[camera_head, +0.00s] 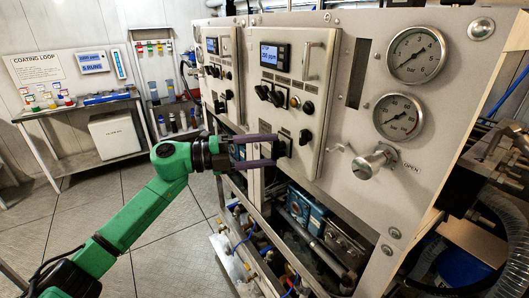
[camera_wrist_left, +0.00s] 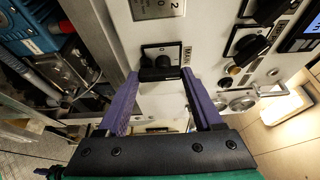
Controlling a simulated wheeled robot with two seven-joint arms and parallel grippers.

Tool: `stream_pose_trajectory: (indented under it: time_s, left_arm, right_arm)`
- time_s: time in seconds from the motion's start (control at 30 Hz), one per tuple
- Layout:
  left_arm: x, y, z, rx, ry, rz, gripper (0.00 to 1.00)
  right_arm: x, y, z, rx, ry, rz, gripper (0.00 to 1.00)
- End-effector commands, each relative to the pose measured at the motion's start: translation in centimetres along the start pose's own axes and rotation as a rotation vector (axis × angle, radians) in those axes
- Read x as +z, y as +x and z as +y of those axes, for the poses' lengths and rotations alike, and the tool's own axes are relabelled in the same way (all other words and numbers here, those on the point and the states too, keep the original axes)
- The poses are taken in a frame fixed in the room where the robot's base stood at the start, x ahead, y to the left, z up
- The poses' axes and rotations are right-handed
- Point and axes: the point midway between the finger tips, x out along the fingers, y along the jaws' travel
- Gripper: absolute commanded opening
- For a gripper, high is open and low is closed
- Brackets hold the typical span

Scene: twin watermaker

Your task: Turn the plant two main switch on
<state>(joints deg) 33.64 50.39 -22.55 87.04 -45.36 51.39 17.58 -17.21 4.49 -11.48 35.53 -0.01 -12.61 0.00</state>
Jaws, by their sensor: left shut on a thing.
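The plant two main switch (camera_head: 284,146) is a black rotary knob low on the nearer control panel (camera_head: 318,118). In the left wrist view the knob (camera_wrist_left: 160,73) sits on a dark plate marked MAIN, below a metal plate with a 2 (camera_wrist_left: 158,9). My left gripper (camera_head: 276,151) has its purple fingers on either side of the knob and is shut on it; its fingertips also show in the left wrist view (camera_wrist_left: 160,76). The fingers partly cover the switch, and I cannot read its on or off position. My right gripper is out of view.
Other black knobs (camera_head: 270,95), a lit display (camera_head: 274,56) and a metal handle (camera_head: 314,60) are on the same panel. Two gauges (camera_head: 416,54) and a valve knob (camera_head: 374,162) are to the right. A similar panel (camera_head: 218,70) stands farther left. Open floor (camera_head: 160,235) lies left.

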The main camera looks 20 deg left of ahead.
Motion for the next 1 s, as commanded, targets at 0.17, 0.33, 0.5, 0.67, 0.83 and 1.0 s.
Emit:
stream_pose_trajectory:
  time_s: [0.17, 0.33, 0.5, 0.67, 0.83, 1.0]
  left_arm:
    - [0.0, 0.0, 0.1, 0.008, 0.014, 0.001, 0.12]
    - [0.0, 0.0, 0.1, 0.008, 0.015, 0.001, 0.12]
    - [0.0, 0.0, 0.1, 0.008, 0.014, 0.001, 0.87]
    - [0.0, 0.0, 0.1, 0.007, 0.013, 0.001, 0.97]
    - [0.0, 0.0, 0.1, 0.006, 0.012, 0.0, 0.97]
    - [0.1, -1.6, 0.4, 0.008, 0.012, -0.003, 0.97]
  right_arm:
    - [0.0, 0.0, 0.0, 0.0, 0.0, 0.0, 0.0]
    - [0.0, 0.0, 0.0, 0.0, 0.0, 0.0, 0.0]
    - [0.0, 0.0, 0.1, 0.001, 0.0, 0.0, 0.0]
    - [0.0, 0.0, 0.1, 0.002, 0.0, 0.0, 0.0]
    - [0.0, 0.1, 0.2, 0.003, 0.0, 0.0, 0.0]
    - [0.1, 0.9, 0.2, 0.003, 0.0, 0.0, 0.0]
